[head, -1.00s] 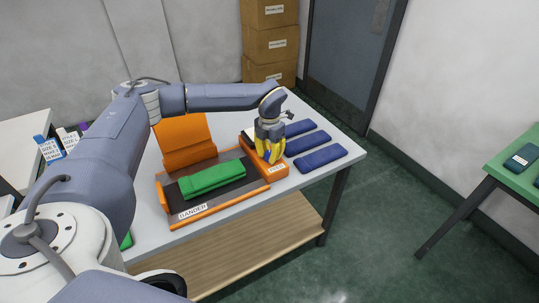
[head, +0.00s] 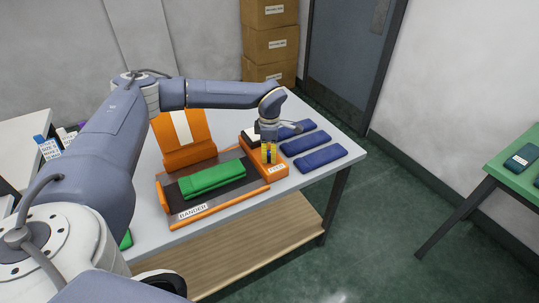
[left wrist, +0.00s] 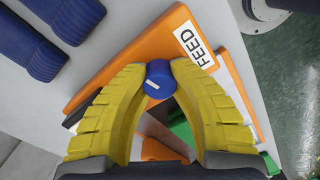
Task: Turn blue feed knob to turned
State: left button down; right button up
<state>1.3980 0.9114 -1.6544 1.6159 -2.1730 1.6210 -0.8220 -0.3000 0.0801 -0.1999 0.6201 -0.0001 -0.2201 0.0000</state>
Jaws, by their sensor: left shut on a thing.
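The blue feed knob (left wrist: 160,77) sits on an orange box with a FEED label (left wrist: 196,43); a white line marks its top. In the left wrist view my left gripper (left wrist: 159,80) has its yellow fingers on both sides of the knob, touching it. In the head view my left gripper (head: 269,153) points down over the orange feed box (head: 274,170) and hides the knob. My right gripper is not seen in either view.
Several blue folded cloths (head: 320,157) lie right of the feed box. Cardboard boxes (head: 270,45) stand behind.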

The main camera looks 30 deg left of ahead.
pick_arm(q)
jog(key=shift+m, duration=1.1)
jog(key=c, duration=1)
grip_release()
jog(key=shift+o, duration=0.2)
notch_tip(320, 180, up, 12)
